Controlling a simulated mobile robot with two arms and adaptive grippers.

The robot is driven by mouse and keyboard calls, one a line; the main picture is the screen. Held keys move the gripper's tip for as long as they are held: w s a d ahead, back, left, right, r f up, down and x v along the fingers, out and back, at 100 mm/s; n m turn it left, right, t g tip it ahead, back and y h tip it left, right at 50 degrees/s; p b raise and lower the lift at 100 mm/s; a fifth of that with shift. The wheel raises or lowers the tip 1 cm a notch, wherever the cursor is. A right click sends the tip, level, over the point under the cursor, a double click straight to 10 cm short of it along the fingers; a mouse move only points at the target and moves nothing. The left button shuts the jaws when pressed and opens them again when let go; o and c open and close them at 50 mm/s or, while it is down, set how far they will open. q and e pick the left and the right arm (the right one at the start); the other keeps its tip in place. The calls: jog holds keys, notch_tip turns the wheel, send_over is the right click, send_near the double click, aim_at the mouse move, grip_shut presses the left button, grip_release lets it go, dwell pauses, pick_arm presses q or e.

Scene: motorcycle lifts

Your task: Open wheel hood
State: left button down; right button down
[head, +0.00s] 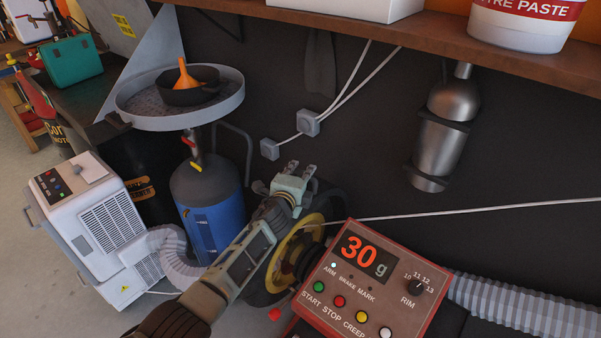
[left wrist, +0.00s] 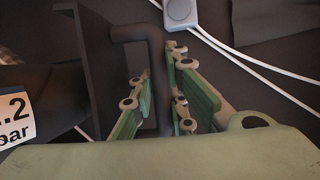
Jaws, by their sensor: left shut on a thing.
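My left arm reaches from the bottom in the head view, and its gripper (head: 299,171) is above the wheel with the yellow rim (head: 283,262). In the left wrist view the green-padded fingers (left wrist: 160,98) are closed on a dark bent bar (left wrist: 154,62), which looks like a handle. A dark flat panel (left wrist: 97,50) stands beside the bar and may be part of the wheel hood. The gripper and arm cover part of the wheel in the head view, and the hood's outline is hard to make out against the dark wall. My right gripper is not in view.
A red control box (head: 372,280) reading "30 g" stands at the lower right. A blue tank with a round tray (head: 228,104) and a white cabinet (head: 95,225) stand left. Wall sockets (head: 308,122) with cables are behind the gripper. A shelf (head: 430,32) runs above.

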pick_arm(q)
jog(key=shift+w+r, duration=0.1)
jog(key=shift+r, duration=0.1)
jog(key=c, duration=1.8)
grip_release()
jog(key=shift+o, duration=0.4)
jog(key=shift+f, duration=0.1)
jog(key=shift+s+a, duration=0.35)
jog(key=shift+s, duration=0.4)
jog(key=v, duration=1)
jog(key=shift+s, duration=0.3)
